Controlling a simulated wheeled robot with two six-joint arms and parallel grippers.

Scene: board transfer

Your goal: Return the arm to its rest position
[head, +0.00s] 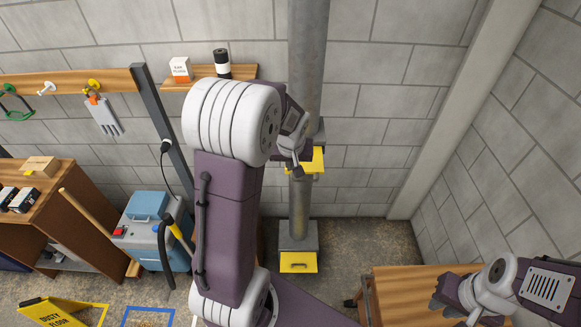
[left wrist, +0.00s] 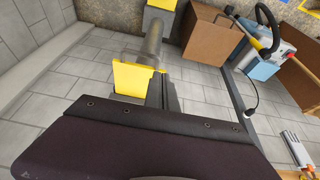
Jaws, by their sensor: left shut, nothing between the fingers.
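My left arm rises large through the middle of the head view, its upper joint bent over. My left gripper (head: 296,163) hangs beyond that joint, in front of the grey pole (head: 308,50). It is shut and empty. A yellow bracket (head: 318,160) on the pole shows right beside it; I cannot tell if they touch. In the left wrist view, the yellow bracket (left wrist: 135,80) and the pole (left wrist: 152,40) lie past a dark purple part of my arm. My right gripper (head: 445,303) is low at the right, over a wooden table (head: 400,285); its jaw opening is unclear.
A blue-lidded machine (head: 150,215) and a wooden cabinet (head: 85,225) stand at the left. A small wall shelf (head: 205,83) holds a box and a black roll. A yellow floor sign (head: 62,313) is at the lower left. Floor right of the pole is clear.

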